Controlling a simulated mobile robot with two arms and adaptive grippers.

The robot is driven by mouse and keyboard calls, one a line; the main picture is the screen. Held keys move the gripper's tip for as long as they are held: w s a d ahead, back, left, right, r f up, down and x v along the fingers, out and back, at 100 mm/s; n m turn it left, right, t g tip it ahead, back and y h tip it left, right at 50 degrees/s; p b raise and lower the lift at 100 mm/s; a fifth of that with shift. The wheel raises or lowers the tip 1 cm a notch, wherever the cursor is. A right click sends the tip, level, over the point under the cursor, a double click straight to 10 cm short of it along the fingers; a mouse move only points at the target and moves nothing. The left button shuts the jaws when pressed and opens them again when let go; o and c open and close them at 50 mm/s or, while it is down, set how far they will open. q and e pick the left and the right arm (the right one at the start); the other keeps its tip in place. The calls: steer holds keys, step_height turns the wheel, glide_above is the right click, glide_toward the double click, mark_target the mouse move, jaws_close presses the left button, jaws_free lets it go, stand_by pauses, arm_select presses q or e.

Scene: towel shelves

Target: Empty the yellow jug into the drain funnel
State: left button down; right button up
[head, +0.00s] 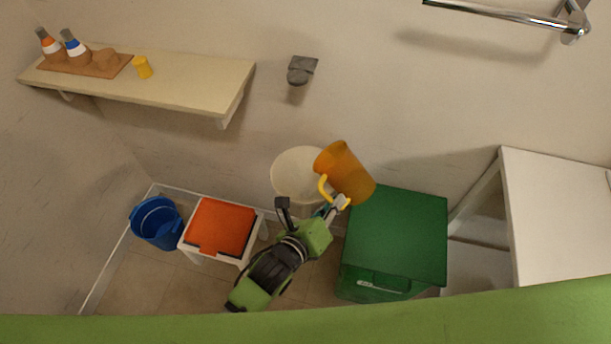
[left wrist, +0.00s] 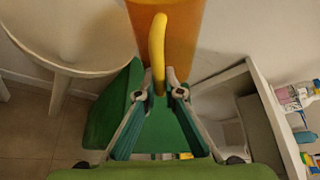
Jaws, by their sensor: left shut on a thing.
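The yellow jug (head: 347,172) is orange-yellow with a bright yellow handle. My left gripper (head: 335,205) is shut on this handle. In the left wrist view the jug (left wrist: 175,30) stands in front of my left gripper (left wrist: 159,90), with its handle between the fingertips. In the head view the jug leans left and overlaps the right rim of the white drain funnel (head: 293,174). The funnel also shows in the left wrist view (left wrist: 80,28), left of the jug. I cannot see the jug's contents. My right gripper is not in view.
A green bin (head: 400,232) stands right of the funnel. An orange-topped stool (head: 221,226) and a blue bucket (head: 156,222) stand to the left. A wall shelf (head: 190,84) holds bottles and a small yellow cup (head: 142,67). A white table (head: 560,210) is at right.

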arm_select(q)
steer(key=shift+r+p, duration=0.15)
steer(key=shift+p, duration=0.15)
steer(key=shift+h, duration=0.3)
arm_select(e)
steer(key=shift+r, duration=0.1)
arm_select(q)
steer(key=shift+n+h, duration=0.5)
steer(key=shift+h, duration=0.2)
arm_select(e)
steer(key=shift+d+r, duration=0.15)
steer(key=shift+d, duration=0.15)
arm_select(q)
steer(key=shift+h, duration=0.5)
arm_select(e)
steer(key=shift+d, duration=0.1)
arm_select(q)
steer(key=shift+n, duration=0.3)
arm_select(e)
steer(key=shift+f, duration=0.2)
arm_select(q)
steer(key=shift+a+f+n+h+b, duration=0.25)
steer(key=shift+n+h+b, duration=0.1)
steer(key=shift+n+h, duration=0.15)
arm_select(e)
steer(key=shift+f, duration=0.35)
arm_select(q)
steer(key=shift+w, duration=0.1)
